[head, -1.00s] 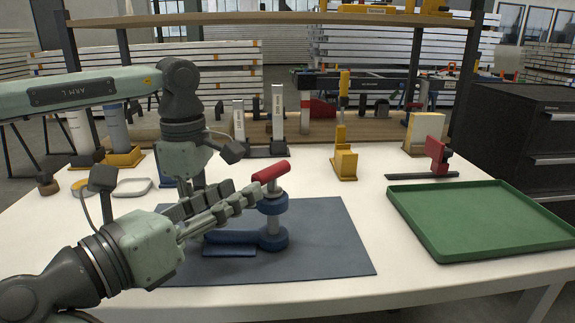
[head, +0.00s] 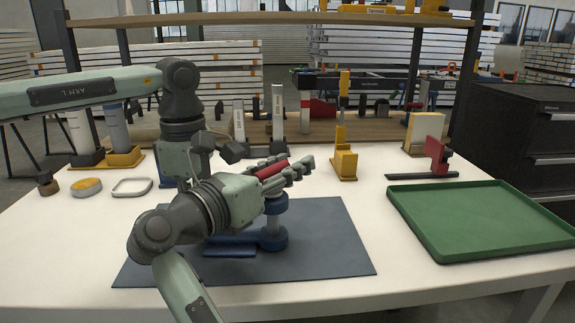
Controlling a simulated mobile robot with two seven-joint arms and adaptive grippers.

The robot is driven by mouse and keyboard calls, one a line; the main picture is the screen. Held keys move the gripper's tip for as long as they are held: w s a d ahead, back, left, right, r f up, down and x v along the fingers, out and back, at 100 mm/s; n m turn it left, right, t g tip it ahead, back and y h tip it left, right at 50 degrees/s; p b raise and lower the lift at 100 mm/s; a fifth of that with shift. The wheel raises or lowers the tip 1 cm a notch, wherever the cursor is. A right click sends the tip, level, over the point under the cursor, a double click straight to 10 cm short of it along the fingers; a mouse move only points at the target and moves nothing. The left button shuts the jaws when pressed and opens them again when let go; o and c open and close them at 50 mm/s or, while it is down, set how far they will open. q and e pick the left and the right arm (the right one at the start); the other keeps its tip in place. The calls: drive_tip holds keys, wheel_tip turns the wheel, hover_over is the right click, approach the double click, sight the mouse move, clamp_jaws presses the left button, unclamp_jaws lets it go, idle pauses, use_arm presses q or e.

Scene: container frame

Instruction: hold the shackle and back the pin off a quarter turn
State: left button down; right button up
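The blue shackle (head: 272,240) lies over the dark mat (head: 325,250), with a blue arm to the left and an upper blue ring around a pale upright pin. The pin's red crossbar (head: 272,169) is on top, tilted up to the right. My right gripper (head: 290,170) has come up from the left, with its fingers along both sides of the red crossbar. Whether they press on it is not clear.
A green tray (head: 420,252) lies at the right. A yellow stand (head: 344,165) and a red clamp-like piece (head: 437,155) stand behind. A yellow round item (head: 87,187) and a pale ring (head: 132,194) lie at the left. The mat's right part is clear.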

use_arm(q)
drive_tip(key=shift+f, duration=0.1)
use_arm(e)
clamp_jaws()
drive_tip(key=shift+w+a+n+t+y, duration=0.1)
drive_tip(key=shift+a+n+t+y, duration=0.05)
drive_tip(key=shift+n+t+y, duration=0.35)
drive_tip(key=shift+w+a+n+t+y, duration=0.15)
drive_tip(key=shift+n+t+y, duration=0.25)
drive_tip(key=shift+y, duration=0.2)
drive_tip(key=shift+s, duration=0.1)
unclamp_jaws()
drive_tip(key=v, duration=1.2)
drive_tip(key=shift+r, duration=0.1)
